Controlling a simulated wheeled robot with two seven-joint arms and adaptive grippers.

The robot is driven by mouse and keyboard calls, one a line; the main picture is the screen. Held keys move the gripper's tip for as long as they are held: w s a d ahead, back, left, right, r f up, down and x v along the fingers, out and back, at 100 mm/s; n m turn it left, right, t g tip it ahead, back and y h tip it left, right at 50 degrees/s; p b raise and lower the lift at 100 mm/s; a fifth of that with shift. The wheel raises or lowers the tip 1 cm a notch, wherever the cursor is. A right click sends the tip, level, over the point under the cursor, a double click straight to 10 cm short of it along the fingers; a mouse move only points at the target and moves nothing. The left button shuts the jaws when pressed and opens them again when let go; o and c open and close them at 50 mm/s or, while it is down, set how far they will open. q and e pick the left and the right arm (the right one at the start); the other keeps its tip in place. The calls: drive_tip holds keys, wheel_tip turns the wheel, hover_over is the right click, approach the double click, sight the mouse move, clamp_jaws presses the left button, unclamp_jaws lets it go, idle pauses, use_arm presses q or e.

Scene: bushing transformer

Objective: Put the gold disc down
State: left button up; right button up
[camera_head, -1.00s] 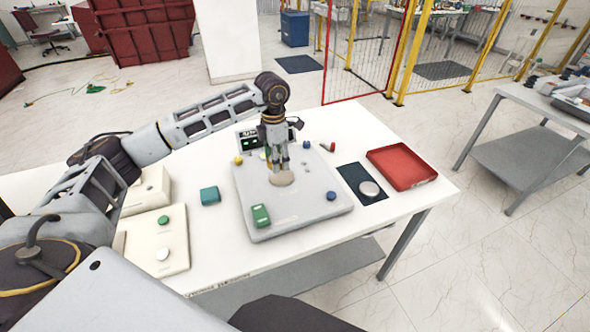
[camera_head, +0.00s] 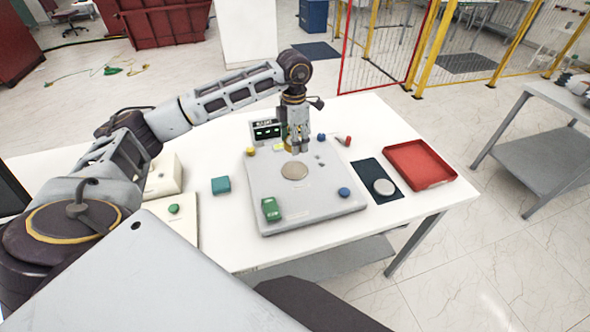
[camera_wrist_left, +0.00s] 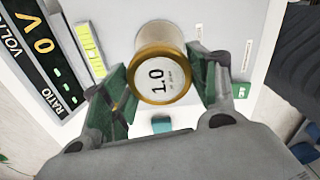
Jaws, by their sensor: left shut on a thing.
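The gold disc (camera_wrist_left: 162,70) is a short cylinder with a gold rim and a pale face marked "1.0". It sits between the green-padded fingers of my left gripper (camera_wrist_left: 165,88) in the left wrist view. In the head view my left gripper (camera_head: 298,148) points down above the back part of the grey plate (camera_head: 325,205), and a bit of the gold disc (camera_head: 289,146) shows at its fingers. The gripper is shut on the disc. A tan round patch (camera_head: 294,171) on the plate lies just in front of the gripper. My right gripper is not in view.
A display box (camera_head: 266,131) stands just behind the plate. A green block (camera_head: 271,209) and blue knob (camera_head: 344,193) are on the plate. To the right are a silver disc (camera_head: 384,187) on a dark mat (camera_head: 369,171) and a red tray (camera_head: 424,180). A teal block (camera_head: 221,185) lies left.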

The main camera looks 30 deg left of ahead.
use_arm(q)
drive_tip(key=shift+w, duration=0.1)
idle(0.3)
drive_tip(key=shift+f, duration=0.45)
wheel_tip(320, 180, down, 4)
drive_tip(key=shift+f+p, duration=0.1)
drive_tip(key=shift+p, duration=0.45)
drive_tip(key=shift+f, duration=0.65)
